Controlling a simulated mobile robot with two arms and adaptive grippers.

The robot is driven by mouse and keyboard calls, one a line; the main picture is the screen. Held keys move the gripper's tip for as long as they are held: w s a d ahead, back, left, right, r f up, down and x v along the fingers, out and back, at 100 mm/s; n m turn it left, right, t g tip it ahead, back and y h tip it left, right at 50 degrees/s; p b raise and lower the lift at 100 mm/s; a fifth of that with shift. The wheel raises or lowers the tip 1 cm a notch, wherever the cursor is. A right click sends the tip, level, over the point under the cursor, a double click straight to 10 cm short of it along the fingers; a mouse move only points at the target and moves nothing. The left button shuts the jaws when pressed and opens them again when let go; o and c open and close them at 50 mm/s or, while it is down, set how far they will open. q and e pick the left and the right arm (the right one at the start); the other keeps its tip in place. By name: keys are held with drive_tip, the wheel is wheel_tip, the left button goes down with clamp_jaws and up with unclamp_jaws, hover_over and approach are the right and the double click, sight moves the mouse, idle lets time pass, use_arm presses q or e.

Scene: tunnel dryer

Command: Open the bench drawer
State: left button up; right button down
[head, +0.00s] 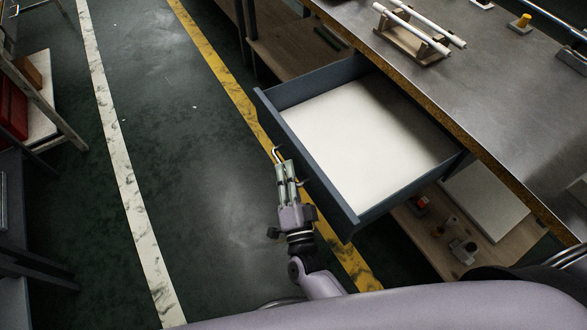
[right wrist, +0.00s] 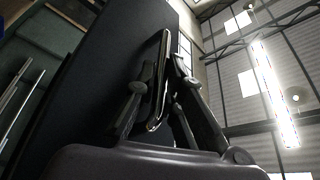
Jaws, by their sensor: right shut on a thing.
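The bench drawer (head: 318,172) is dark blue-grey with a pale, empty inside. It stands pulled well out from under the bench's metal top (head: 500,95). My right gripper (head: 285,166) is at the drawer's front and is shut on its handle (head: 276,153). In the right wrist view the handle is a shiny bar (right wrist: 163,60) between the fingers, against the dark drawer front (right wrist: 100,75). Part of the handle is hidden by the fingers. My left gripper does not show.
A wooden rack (head: 405,42) with white rods stands on the bench top. A lower shelf (head: 425,232) under the drawer holds small parts and a pale panel. The floor to the left, with yellow (head: 215,65) and white (head: 125,180) stripes, is clear. Shelving stands at the far left.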

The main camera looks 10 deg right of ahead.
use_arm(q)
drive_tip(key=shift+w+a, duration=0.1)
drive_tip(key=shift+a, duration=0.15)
use_arm(e)
drive_tip(key=shift+f, duration=0.1)
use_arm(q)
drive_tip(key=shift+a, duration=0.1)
use_arm(e)
drive_tip(key=c, duration=2)
unclamp_jaws()
drive_tip(key=shift+o, duration=0.2)
drive_tip(key=shift+s, duration=0.2)
drive_tip(key=v, duration=1.1)
drive_tip(key=shift+s, duration=0.35)
drive_tip(key=shift+f, duration=0.1)
